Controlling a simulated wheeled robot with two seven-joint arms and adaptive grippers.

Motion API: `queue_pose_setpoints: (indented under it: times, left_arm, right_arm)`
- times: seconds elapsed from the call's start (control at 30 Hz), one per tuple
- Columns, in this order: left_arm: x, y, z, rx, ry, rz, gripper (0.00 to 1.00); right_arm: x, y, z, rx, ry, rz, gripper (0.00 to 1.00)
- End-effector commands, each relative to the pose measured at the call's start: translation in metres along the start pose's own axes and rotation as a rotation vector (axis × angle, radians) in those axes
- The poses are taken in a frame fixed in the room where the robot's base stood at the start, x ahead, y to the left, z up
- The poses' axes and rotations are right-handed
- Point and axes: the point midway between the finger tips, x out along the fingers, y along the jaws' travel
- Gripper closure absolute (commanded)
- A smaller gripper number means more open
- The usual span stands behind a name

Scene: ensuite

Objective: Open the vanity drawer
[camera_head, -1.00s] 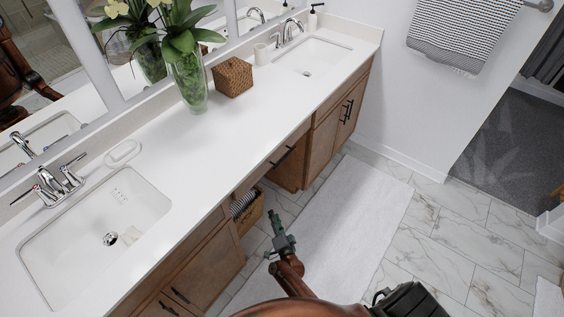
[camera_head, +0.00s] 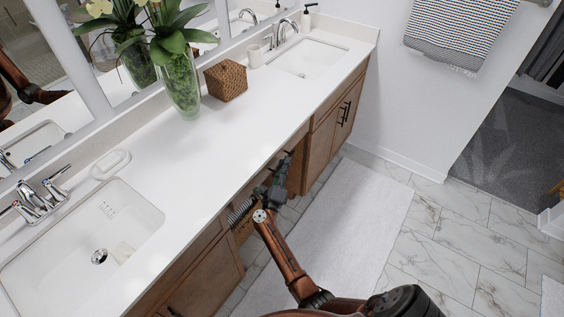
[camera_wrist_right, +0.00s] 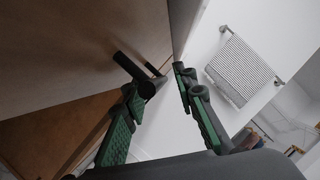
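The vanity drawer (camera_head: 300,139) is a brown wooden front under the white counter, between the two sink cabinets, and it looks shut. Its front also fills the upper left of the right wrist view (camera_wrist_right: 85,30). Its black bar handle (camera_wrist_right: 130,68) is close to my right gripper's left fingertip; I cannot tell if they touch. My right gripper (camera_head: 281,165) is at the drawer front and hides most of the handle in the head view. Its green-padded fingers stand apart in the right wrist view (camera_wrist_right: 160,85). My left gripper is out of view.
The white counter (camera_head: 200,150) overhangs just above my right gripper. A glass vase (camera_head: 180,85) and a woven box (camera_head: 226,80) stand on it. A white mat (camera_head: 345,225) covers the floor in front.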

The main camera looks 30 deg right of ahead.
Motion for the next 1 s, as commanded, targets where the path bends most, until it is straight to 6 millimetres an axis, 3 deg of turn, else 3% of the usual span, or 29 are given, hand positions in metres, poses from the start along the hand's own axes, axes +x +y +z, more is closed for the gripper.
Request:
queue_pose_setpoints:
  times: [0.33, 0.7, 1.0]
  left_arm:
    - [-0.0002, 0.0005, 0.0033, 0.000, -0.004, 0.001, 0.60]
    - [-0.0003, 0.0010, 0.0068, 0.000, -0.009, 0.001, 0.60]
    - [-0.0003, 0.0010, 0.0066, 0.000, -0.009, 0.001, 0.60]
  right_arm:
    - [0.0035, 0.0003, 0.0007, -0.001, -0.003, 0.002, 0.74]
    - [0.0039, -0.0004, -0.0008, -0.002, -0.002, 0.001, 0.99]
    - [0.0040, -0.0003, -0.0013, -0.002, -0.001, 0.001, 1.00]
